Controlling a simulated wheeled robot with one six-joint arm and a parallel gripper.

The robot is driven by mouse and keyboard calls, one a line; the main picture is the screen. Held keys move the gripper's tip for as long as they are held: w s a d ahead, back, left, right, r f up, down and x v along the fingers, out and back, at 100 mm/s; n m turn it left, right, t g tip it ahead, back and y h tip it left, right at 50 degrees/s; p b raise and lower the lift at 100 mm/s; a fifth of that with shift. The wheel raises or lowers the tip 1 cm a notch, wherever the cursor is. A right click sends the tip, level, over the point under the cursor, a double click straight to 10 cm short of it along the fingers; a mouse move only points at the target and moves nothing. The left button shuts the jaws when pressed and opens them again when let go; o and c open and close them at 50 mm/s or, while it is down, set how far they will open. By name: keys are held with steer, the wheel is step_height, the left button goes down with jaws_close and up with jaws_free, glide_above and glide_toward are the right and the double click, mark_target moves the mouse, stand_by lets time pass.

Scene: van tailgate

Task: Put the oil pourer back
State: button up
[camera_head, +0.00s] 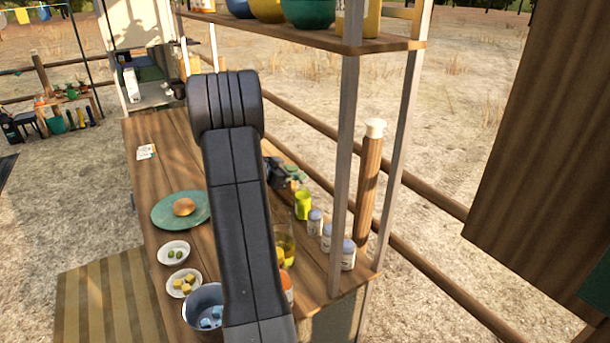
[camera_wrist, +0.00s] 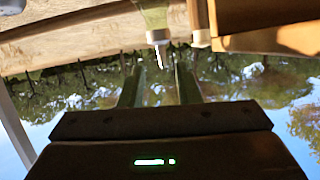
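In the wrist view, my gripper (camera_wrist: 158,66) has its two fingers apart with open space between them. Beyond the fingertips is a yellow-green glass bottle (camera_wrist: 154,15) with a pale collar and thin spout, which looks like the oil pourer. The picture is inverted, with sky at the bottom, and the spout points down in it toward the gap between the fingers. I see no finger contact with the bottle, and its far end is cut off by the frame. In the head view, my arm hides part of the counter, and the gripper does not show.
The wooden counter (camera_head: 150,185) holds a green plate (camera_head: 163,215) with a bun, small bowls, a blue-grey pot (camera_head: 188,312), a yellow-green jar (camera_head: 303,204) and shakers (camera_head: 314,222). The upper shelf (camera_head: 385,45) holds bowls.

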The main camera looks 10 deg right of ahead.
steer(key=v, duration=0.6)
steer(key=shift+s+a+b, duration=0.15)
steer(key=shift+a+b, duration=0.15)
